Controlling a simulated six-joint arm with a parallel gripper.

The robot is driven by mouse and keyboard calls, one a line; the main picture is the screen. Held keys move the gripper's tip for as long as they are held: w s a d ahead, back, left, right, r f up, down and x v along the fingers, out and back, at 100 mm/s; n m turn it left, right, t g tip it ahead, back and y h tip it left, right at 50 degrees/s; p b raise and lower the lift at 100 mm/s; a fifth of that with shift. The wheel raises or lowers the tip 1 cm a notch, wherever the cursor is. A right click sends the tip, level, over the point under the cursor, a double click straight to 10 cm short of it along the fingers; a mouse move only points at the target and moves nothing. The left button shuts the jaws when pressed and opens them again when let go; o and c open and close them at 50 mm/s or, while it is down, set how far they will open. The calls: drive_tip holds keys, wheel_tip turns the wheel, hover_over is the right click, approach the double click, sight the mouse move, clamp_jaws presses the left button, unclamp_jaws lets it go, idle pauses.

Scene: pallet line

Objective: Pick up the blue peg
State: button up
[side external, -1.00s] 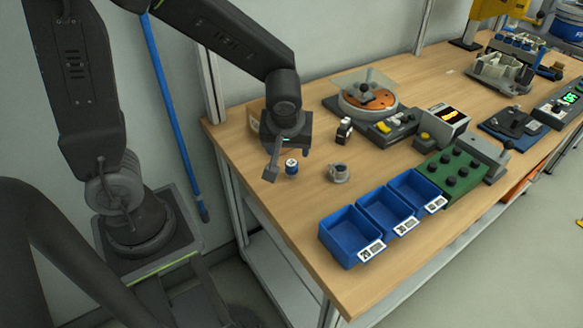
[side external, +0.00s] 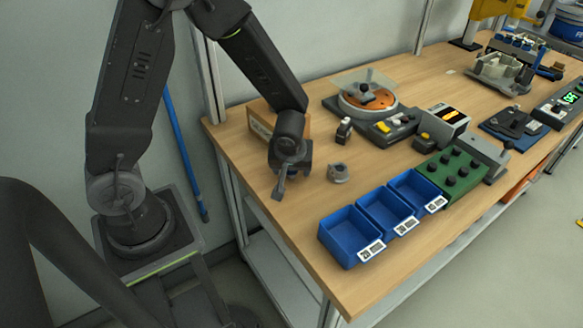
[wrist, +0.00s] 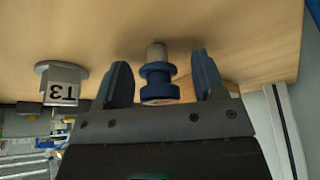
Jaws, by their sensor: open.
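The blue peg (wrist: 158,88), with flanges and a grey end, stands on the wooden table. In the wrist view it is between the two fingers of my gripper (wrist: 161,78), with a gap on each side. My gripper is open and empty. In the side external view my gripper (side external: 292,184) is low over the table's near left part, and it hides most or all of the peg. A grey holder (side external: 338,173) stands to the right of my gripper.
Three blue bins (side external: 350,236) stand along the table's front edge. A cardboard box (side external: 262,122) is behind my gripper, and a small black-and-white item (side external: 344,131) is beyond the grey holder. The wood left of the bins is clear.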

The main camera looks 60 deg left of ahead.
drive_tip(key=shift+c, duration=0.2)
drive_tip(key=c, duration=1)
drive_tip(key=shift+r, duration=0.1)
